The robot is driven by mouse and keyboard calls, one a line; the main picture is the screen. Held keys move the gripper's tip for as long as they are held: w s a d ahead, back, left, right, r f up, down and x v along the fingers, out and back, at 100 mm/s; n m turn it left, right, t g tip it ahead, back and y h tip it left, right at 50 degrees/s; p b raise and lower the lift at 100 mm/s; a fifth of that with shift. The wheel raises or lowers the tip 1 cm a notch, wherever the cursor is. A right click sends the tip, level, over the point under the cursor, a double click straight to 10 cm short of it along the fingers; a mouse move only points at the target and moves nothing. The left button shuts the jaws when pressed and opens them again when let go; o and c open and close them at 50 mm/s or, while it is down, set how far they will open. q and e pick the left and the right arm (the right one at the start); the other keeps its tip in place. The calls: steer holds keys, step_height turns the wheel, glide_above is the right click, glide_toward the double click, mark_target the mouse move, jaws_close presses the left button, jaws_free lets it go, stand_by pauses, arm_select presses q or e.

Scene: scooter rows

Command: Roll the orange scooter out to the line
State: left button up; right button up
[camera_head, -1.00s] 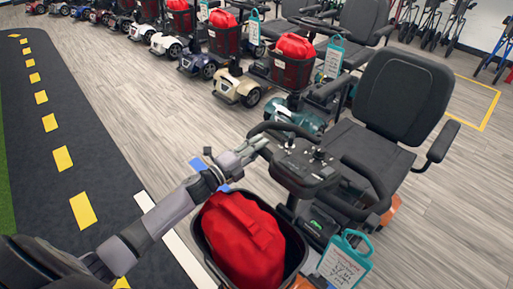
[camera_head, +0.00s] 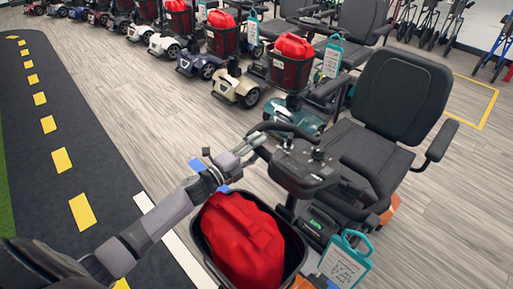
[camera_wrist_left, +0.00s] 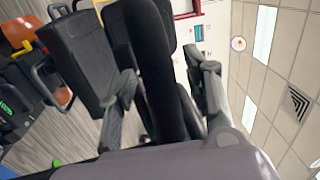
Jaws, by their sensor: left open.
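The nearest scooter has orange body panels (camera_head: 390,210), a black seat and a front basket holding a red bag (camera_head: 240,240). Its black handlebar (camera_head: 290,130) and console face my left arm. My left gripper (camera_head: 257,142) is at the left end of the handlebar loop. In the left wrist view the fingers (camera_wrist_left: 165,95) are spread, with a black bar between them; whether they touch it I cannot tell. A white line (camera_head: 182,250) lies on the floor left of the basket, partly hidden by my arm. My right gripper is out of view.
A teal-fronted scooter (camera_head: 303,117) stands just behind, with several more in a row toward the back left. A dark lane with yellow dashes (camera_head: 62,160) runs along the left. A teal-framed tag (camera_head: 345,262) hangs beside the basket. Grey floor is open at right.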

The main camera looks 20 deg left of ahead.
arm_select(q)
steer(key=shift+s, duration=0.15)
steer(key=v, duration=1.1)
steer(key=shift+s+a, duration=0.25)
steer(key=shift+s, duration=0.1)
steer(key=shift+f, duration=0.1)
